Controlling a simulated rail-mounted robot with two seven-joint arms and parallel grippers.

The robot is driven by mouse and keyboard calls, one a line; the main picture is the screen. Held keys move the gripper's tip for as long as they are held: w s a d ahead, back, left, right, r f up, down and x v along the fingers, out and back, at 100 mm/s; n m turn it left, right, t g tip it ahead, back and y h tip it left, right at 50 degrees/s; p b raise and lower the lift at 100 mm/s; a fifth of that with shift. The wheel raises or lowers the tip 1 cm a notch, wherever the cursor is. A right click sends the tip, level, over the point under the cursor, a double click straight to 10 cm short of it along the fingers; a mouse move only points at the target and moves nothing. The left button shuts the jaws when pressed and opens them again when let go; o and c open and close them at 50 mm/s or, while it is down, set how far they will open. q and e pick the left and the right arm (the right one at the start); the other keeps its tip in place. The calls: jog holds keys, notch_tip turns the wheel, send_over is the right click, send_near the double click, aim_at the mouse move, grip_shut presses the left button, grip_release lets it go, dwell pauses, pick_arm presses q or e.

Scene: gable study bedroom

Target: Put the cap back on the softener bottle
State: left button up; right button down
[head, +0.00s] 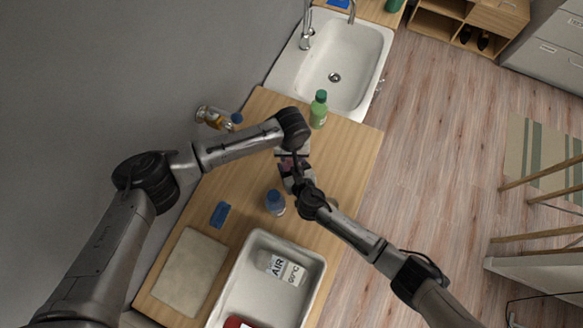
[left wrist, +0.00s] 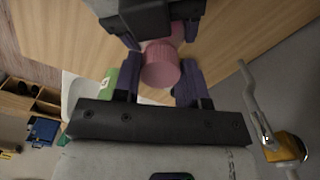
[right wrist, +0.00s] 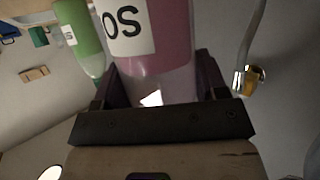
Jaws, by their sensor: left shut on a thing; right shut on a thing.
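The softener bottle (right wrist: 165,40) is pink with a white label reading "OS" in the right wrist view. My right gripper (right wrist: 160,92) is shut on its body. My left gripper (left wrist: 155,80) is shut on the round pink cap (left wrist: 161,66). A further pink part (left wrist: 178,31) shows just behind the cap, by my right gripper. In the head view my left gripper (head: 291,154) and right gripper (head: 296,184) meet over the counter and hide most of the bottle. I cannot tell whether the cap touches the bottle's neck.
On the wooden counter (head: 340,160) stand a green bottle (head: 318,110) and a blue-capped bottle (head: 275,204). A blue sponge (head: 220,214), a beige board (head: 190,272) and a white tub (head: 318,268) holding bottles are nearer. A white sink (head: 375,55) lies beyond.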

pick_arm(q)
jog(key=o, duration=0.9)
jog(key=shift+o, duration=0.2)
jog(key=shift+r, duration=0.15)
jog(key=shift+r, duration=2.15)
jog(key=o, duration=0.6)
jog(key=shift+c, duration=0.2)
jog(key=shift+r, duration=0.1)
notch_tip(320, 180, up, 12)
